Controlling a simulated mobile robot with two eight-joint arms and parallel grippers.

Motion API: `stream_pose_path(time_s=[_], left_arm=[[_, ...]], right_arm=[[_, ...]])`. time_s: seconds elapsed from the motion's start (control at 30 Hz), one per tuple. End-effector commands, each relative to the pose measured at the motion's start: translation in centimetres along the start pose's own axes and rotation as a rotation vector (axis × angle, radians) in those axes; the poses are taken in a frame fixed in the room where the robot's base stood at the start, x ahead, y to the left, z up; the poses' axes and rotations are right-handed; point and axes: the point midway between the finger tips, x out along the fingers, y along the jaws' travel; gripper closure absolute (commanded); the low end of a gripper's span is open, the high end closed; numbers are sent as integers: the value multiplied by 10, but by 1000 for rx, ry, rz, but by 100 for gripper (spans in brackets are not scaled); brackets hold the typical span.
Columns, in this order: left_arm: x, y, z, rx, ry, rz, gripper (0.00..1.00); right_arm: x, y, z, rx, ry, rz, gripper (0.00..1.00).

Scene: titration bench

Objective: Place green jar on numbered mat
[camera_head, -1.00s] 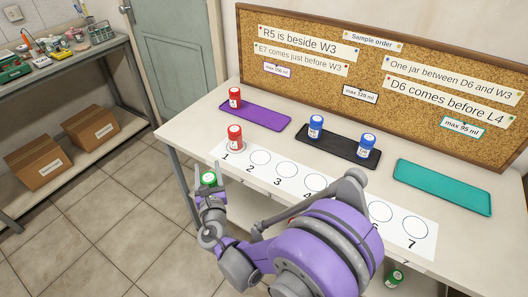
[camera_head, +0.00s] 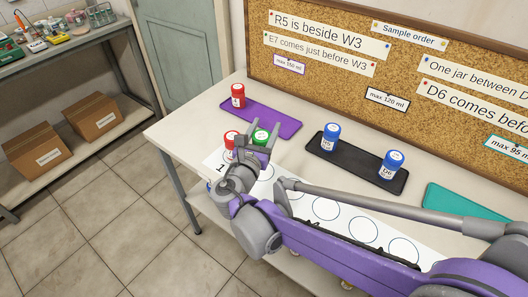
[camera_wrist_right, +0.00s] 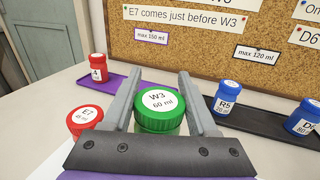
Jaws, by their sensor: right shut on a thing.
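The green jar (camera_head: 260,137), labelled W3 60 ml, is between the fingers of my right gripper (camera_head: 256,146). It also shows in the right wrist view (camera_wrist_right: 158,110), gripped upright between both fingers. The jar is over the left end of the numbered mat (camera_head: 212,160), just right of a red jar (camera_head: 230,140). In the wrist view that red jar (camera_wrist_right: 86,121) is labelled E7. I cannot tell whether the green jar touches the mat; the gripper hides its base. My left gripper is not in view.
A purple tray (camera_head: 285,124) holds another red jar (camera_head: 238,95). A dark tray (camera_head: 355,162) holds two blue jars (camera_head: 331,137), R5 and D6 by their labels. A teal tray (camera_head: 455,205) is at right. The corkboard (camera_head: 340,70) stands behind.

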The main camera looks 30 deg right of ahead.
Motion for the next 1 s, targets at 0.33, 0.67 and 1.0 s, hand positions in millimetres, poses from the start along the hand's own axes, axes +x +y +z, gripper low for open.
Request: stream_pose_path(time_s=[0.33, 0.67, 1.0], left_arm=[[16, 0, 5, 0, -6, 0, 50], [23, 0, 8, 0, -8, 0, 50], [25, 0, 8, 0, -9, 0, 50]], right_arm=[[0, 0, -38, -1, 0, 1, 100], [0, 0, -58, 0, -1, 1, 100], [0, 0, -61, 0, 0, 2, 18]])
